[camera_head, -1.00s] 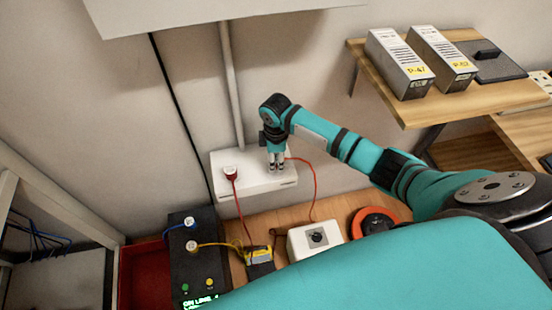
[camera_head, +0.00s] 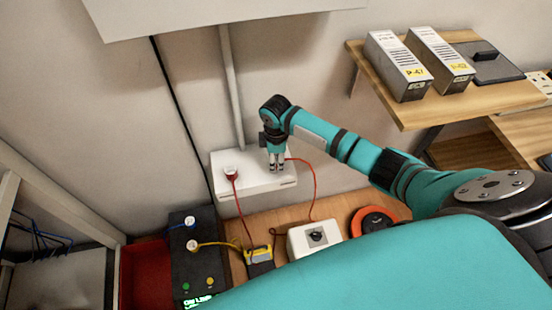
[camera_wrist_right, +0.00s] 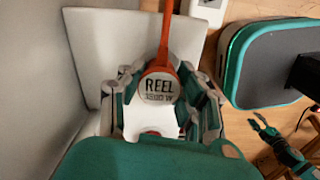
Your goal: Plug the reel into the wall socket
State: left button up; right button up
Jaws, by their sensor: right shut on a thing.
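My right gripper (camera_head: 276,167) points down at the top of the white socket box (camera_head: 249,187) on the wall, at its right part. In the right wrist view the gripper (camera_wrist_right: 163,112) is shut on a round white plug (camera_wrist_right: 160,86) labelled REEL, with an orange-red cord. The plug's underside is hidden, so I cannot tell whether it sits in the socket. An orange and black reel (camera_head: 373,220) lies on the wooden surface, partly behind my arm. A small teal and black gripper-like part, perhaps my left gripper (camera_wrist_right: 260,122), shows at the right wrist view's right; its jaws are unclear.
Another plug (camera_head: 231,173) with a red cord stands on the box's left part. A yellow-and-black item (camera_head: 259,255) and a white knob box (camera_head: 314,240) are below. A black unit (camera_head: 193,258) bears two plugs. A shelf (camera_head: 420,110) is at right.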

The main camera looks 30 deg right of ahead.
dwell(0.4)
jog(key=shift+p, duration=0.4)
dwell(0.6)
jog(key=shift+p, duration=0.35)
jog(key=shift+f+b, duration=0.35)
jog(key=shift+f, duration=0.25)
dwell(0.3)
jog(key=o, duration=1.2)
jog(key=shift+c, duration=0.2)
jog(key=shift+r, duration=0.3)
notch_tip(320, 180, up, 7)
jog(key=shift+f, duration=0.1)
